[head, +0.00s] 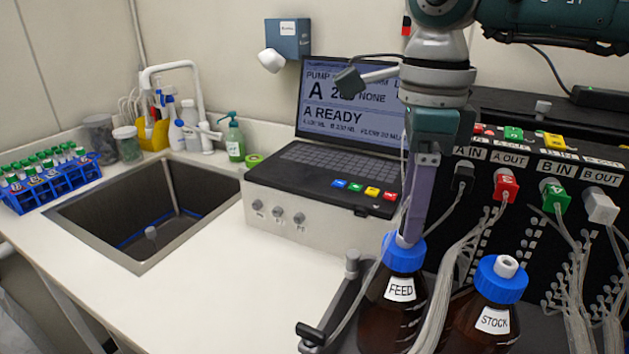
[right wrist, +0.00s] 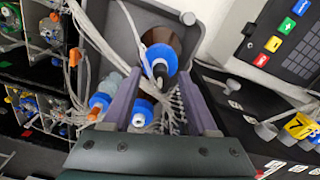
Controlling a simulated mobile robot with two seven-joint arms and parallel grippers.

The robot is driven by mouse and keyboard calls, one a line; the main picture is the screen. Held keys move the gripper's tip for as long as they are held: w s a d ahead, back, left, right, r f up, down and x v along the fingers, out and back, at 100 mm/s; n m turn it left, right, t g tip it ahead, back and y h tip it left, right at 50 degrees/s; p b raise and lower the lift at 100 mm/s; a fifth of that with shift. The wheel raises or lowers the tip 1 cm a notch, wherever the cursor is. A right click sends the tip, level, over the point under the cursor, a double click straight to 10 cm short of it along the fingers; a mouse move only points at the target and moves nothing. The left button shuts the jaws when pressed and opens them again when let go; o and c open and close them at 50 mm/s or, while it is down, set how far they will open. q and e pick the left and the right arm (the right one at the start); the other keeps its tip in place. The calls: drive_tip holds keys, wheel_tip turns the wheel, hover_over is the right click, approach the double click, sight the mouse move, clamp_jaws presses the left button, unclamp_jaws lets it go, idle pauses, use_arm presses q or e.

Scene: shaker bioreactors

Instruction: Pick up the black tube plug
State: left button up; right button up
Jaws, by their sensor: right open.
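A black tube plug (head: 463,174) sits in the A IN socket of the black pump panel, with a tube running down from it. My right gripper (head: 408,236) points down at the blue cap of the amber FEED bottle (head: 401,290), left of that socket. In the right wrist view my right gripper (right wrist: 160,80) is open. A small black piece with a pale tip (right wrist: 159,72) shows between its fingers, at a blue cap. I cannot tell whether this piece is a tube plug, and the fingers do not visibly hold it. My left gripper is not in view.
The amber STOCK bottle (head: 492,325) stands right of FEED, with grey tubes between them. Red (head: 506,184), green (head: 554,195) and white (head: 601,206) plugs fill the other sockets. A laptop (head: 345,125) stands behind. The counter (head: 215,290) is clear at front left.

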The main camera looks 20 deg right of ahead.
drive_tip(key=shift+f, duration=0.45)
drive_tip(key=shift+c, duration=0.2)
clamp_jaws()
